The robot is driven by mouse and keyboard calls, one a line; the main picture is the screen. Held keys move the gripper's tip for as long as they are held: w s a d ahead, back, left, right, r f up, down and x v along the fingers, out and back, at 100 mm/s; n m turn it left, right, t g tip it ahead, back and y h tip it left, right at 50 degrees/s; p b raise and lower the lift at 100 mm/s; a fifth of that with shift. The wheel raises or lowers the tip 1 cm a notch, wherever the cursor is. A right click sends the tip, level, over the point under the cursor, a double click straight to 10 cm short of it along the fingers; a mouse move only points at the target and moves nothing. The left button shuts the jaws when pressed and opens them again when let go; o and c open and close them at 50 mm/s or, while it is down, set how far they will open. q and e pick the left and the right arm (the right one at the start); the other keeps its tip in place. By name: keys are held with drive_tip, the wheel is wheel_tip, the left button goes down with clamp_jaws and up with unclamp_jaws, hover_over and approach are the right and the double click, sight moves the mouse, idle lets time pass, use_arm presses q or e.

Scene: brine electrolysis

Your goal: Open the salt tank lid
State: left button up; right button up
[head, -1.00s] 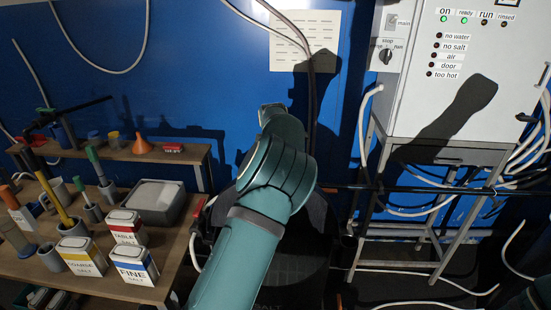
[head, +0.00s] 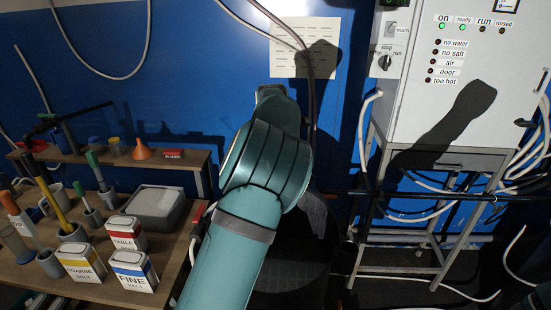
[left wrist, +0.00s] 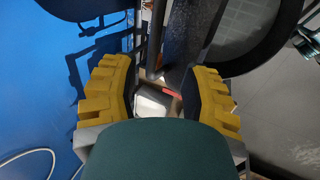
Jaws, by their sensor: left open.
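The black salt tank (head: 290,281) stands behind my teal left arm in the head view, mostly hidden by it. In the left wrist view its round dark rim (left wrist: 291,52) is at the upper right, with a grey mesh inside. A dark speckled panel, apparently the lid (left wrist: 190,38), stands steeply tilted beside the rim; a greyish part of it seems to show right of my arm in the head view (head: 316,215). My left gripper (left wrist: 158,92) is open, its yellow fingers apart. The panel's lower end appears near the right finger; contact is unclear. My right gripper is out of view.
A wooden bench (head: 25,272) at left holds salt boxes, including the fine salt box (head: 134,272), and a grey tray (head: 156,205). A white control cabinet (head: 450,100) on a metal stand is at right. Hoses and a dark rail run near the tank.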

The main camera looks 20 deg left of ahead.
use_arm(q)
drive_tip(key=shift+v, duration=1.95)
